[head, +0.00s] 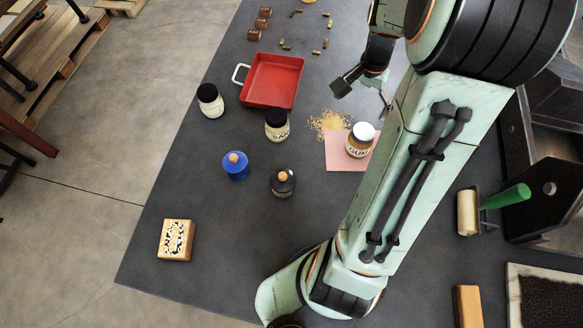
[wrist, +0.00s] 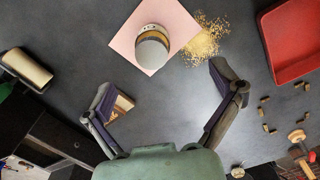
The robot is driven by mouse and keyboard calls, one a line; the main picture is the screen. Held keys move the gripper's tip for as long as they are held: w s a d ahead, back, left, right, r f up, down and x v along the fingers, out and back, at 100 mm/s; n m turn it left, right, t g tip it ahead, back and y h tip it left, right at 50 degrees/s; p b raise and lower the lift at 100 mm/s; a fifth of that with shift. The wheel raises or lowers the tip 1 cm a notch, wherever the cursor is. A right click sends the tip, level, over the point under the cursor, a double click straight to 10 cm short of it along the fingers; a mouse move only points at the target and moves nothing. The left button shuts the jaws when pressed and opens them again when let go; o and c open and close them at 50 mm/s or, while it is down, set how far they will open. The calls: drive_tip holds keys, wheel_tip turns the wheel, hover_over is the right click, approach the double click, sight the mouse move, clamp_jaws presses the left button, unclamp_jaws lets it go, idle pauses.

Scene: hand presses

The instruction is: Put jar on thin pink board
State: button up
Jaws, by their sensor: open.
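A jar (head: 359,139) with a white lid and a label reading "GUM" stands upright on the thin pink board (head: 336,153). In the wrist view the jar (wrist: 152,48) is seen from above, resting on the pink board (wrist: 183,22) near its lower edge. My gripper (head: 363,95) is open and empty, above the table just beyond the jar in the head view. In the wrist view my gripper (wrist: 165,84) has its fingers spread wide, with the jar ahead of and apart from them. My arm covers the board's right part in the head view.
Yellow shavings (head: 328,122) lie beside the board. A red tray (head: 272,80), a white jar (head: 209,103), a black-lidded jar (head: 277,128), a blue bottle (head: 236,168) and a dark bottle (head: 283,185) stand left. A roller (head: 468,212) is right. The front-left table is mostly clear.

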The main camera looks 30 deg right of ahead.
drive_tip(key=a+r+n, duration=0.5)
drive_tip(key=a, duration=0.7)
drive_tip(key=s+a+r+n, duration=0.1)
drive_tip(key=s+a+n, duration=0.8)
drive_tip(key=a, duration=0.4)
drive_tip(key=shift+s+r+y, duration=0.3)
drive_tip(key=shift+s+y, duration=0.1)
drive_tip(key=shift+s, duration=0.4)
